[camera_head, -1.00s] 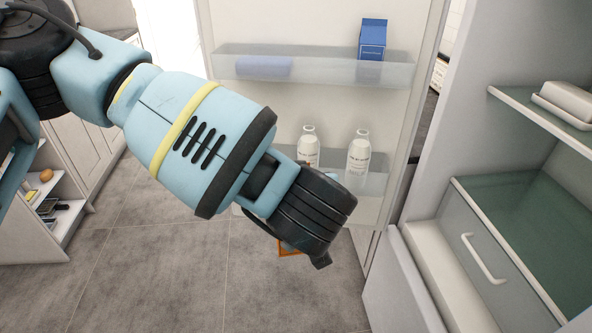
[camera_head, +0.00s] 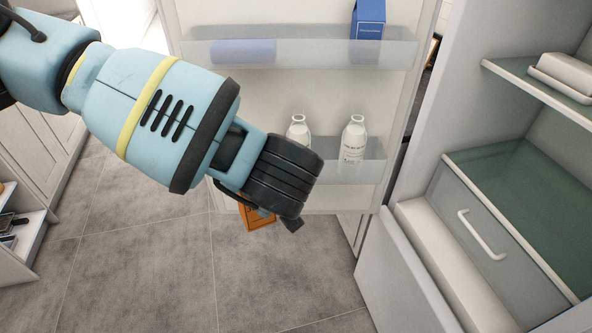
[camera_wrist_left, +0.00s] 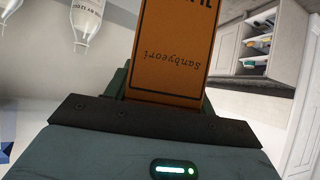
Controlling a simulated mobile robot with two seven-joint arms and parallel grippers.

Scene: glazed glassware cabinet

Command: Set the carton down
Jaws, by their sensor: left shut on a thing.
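An orange carton with dark lettering (camera_wrist_left: 178,50) fills the upper middle of the left wrist view. My left gripper (camera_wrist_left: 165,92) is shut on it. In the head view only a small part of the orange carton (camera_head: 257,218) shows, below my left wrist and over the grey floor; the wrist hides the rest. The fridge door shelves are behind and above it. In the left wrist view the carton's lettering is upside down. The right gripper is not in view.
The open fridge door holds a blue carton (camera_head: 368,18) on its upper shelf (camera_head: 300,50) and two white bottles (camera_head: 353,138) on its lower shelf. The fridge interior, with a drawer (camera_head: 490,225) and a glass shelf (camera_head: 530,190), stands at the right. The floor (camera_head: 220,290) looks clear.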

